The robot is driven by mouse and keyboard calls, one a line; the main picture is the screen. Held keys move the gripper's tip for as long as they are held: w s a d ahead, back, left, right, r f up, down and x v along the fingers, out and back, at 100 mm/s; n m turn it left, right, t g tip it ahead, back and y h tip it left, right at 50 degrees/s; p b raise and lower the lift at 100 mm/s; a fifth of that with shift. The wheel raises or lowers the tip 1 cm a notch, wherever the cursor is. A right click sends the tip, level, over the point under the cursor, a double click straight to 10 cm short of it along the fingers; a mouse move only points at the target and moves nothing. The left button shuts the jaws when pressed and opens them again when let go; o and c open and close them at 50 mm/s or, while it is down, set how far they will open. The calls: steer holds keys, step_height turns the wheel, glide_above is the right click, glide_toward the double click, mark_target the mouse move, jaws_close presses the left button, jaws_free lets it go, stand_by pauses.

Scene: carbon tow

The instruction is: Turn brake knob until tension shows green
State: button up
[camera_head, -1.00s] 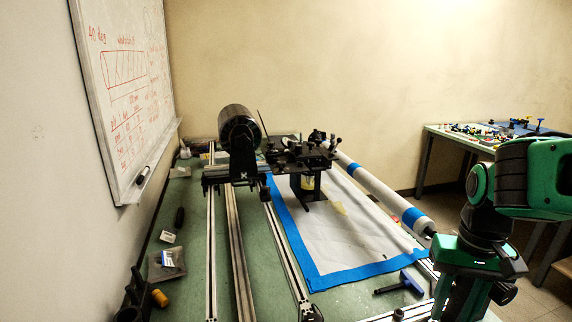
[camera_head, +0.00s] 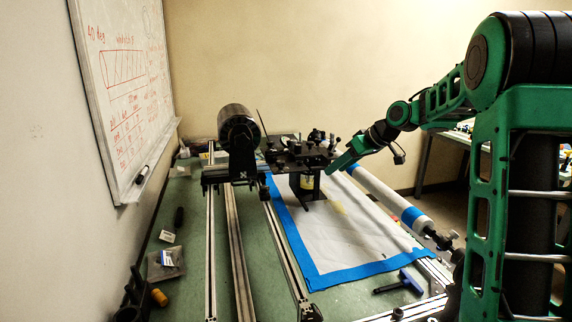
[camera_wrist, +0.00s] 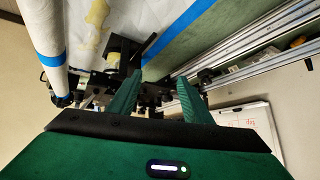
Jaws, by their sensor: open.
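The black carriage (camera_head: 298,157) stands on the rails in the middle of the bench, with several small dark posts and knobs on its top plate. I cannot tell which one is the brake knob, and no tension display or green light can be made out on it. My gripper (camera_head: 331,172) is at the right edge of the carriage and points left and down. In the wrist view my gripper (camera_wrist: 158,86) has its two green fingers spread apart with nothing held between them. The dark carriage parts (camera_wrist: 150,92) show behind and between the fingertips.
A black drum (camera_head: 238,126) stands left of the carriage on long metal rails (camera_head: 240,260). A white tube with blue bands (camera_head: 378,190) runs along the right. A blue-handled tool (camera_head: 408,282) lies at front right. A whiteboard (camera_head: 122,90) hangs on the left wall.

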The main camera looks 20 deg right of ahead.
mark_target(282, 161)
steer(key=w+a+f+n+y, duration=0.1)
steer(key=w+a+n+y, duration=0.1)
steer(key=w+a, duration=0.2)
steer(key=w+a+f+n+y, duration=0.1)
steer(key=w+a+n+y, duration=0.1)
steer(key=w+a, duration=0.2)
steer(key=w+a+f+n+t+y, duration=0.1)
steer(key=w+a+y, duration=0.1)
steer(key=w+a, duration=0.3)
steer(key=shift+w+n, duration=0.4)
steer(key=shift+w, duration=1.3)
steer(key=c, duration=1.1)
